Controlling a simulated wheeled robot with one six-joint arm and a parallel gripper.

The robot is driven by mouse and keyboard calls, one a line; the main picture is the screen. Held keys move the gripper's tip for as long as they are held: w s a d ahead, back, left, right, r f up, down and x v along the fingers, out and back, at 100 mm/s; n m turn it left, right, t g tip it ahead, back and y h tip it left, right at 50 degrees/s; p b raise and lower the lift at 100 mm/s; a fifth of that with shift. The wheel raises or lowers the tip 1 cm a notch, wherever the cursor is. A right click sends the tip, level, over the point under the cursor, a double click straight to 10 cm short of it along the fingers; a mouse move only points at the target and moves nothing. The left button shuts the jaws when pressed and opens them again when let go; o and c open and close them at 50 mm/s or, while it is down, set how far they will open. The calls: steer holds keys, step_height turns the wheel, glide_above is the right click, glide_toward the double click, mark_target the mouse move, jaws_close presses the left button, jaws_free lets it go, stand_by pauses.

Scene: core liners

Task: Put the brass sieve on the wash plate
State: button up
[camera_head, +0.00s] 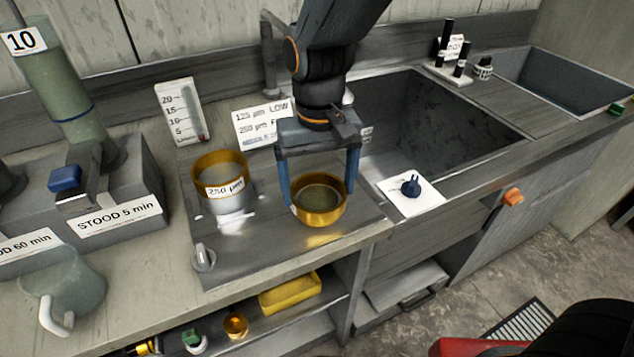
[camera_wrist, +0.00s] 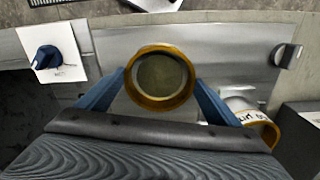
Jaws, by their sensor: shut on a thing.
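The brass sieve (camera_head: 318,216) is a round golden bowl with a dull greenish mesh inside. My gripper (camera_head: 320,196) is shut on it, with one blue finger on each side of its rim. The sieve is over the right part of a flat grey metal plate (camera_head: 245,262), which looks like the wash plate. I cannot tell whether its base touches the plate. In the wrist view the sieve (camera_wrist: 160,98) is between the fingers, roughly level. A second brass-rimmed vessel (camera_head: 222,200), labelled 250 µm, stands on the plate to the left.
A small knob (camera_head: 204,258) is at the plate's front left corner. A white card with a dark blue knob (camera_head: 411,186) lies to the right, by the sink (camera_head: 455,110). A sign (camera_head: 262,124) and a scale card (camera_head: 183,110) stand behind. A yellow tray (camera_head: 290,293) is on the shelf below.

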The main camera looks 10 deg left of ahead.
mark_target(318, 203)
steer(key=shift+f, duration=0.15)
steer(key=o, duration=1.4)
step_height(318, 203, up, 12)
steer(key=b, duration=0.1)
steer(key=shift+b, duration=0.35)
